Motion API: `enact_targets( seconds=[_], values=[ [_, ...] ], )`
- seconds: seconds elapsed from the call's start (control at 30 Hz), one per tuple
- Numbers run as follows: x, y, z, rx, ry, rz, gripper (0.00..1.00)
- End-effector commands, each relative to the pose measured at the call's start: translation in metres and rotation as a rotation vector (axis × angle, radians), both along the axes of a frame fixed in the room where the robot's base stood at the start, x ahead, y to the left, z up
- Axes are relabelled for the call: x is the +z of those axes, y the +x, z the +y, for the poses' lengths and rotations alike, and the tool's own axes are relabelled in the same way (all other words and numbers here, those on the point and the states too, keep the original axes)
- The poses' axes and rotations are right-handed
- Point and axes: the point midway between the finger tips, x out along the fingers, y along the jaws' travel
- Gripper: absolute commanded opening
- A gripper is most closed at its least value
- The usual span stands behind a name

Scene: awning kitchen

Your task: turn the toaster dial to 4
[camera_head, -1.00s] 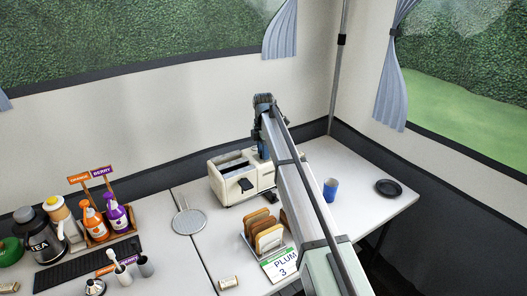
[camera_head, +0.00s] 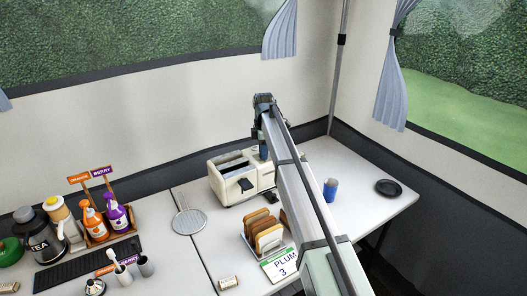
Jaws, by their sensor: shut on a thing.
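The cream toaster (camera_head: 233,190) stands on the right-hand table, with dark slots on top and a black lever on its near end. My arm reaches over it from the lower right. My gripper (camera_head: 264,154) points down at the toaster's right side and is mostly hidden behind my own arm link. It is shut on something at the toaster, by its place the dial. The dial, its numbers and the fingertips are hidden, so the dial's setting cannot be read.
A toast rack (camera_head: 265,237) with bread slices and a "PLUM 3" card (camera_head: 281,267) stand in front of the toaster. A round strainer (camera_head: 188,221) lies left of it. A blue cup (camera_head: 330,188) and a black plate (camera_head: 388,188) are to the right. Bottles in a caddy (camera_head: 107,232) stand left.

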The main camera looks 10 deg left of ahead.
Motion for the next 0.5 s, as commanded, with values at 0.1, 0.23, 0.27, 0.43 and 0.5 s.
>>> enact_targets(
  seconds=[0.1,0.23,0.27,0.43,0.5],
  values=[
    [0.0002,-0.0002,0.0001,-0.109,0.000,0.000,0.03],
    [0.0002,-0.0001,0.0002,-0.233,0.000,0.000,0.03],
    [0.0002,-0.0002,0.0001,-0.262,0.000,0.000,0.03],
    [0.0002,-0.0001,0.0003,-0.423,0.000,0.000,0.03],
    [0.0003,-0.0001,0.0003,-0.489,0.000,0.000,0.03]
  ],
)
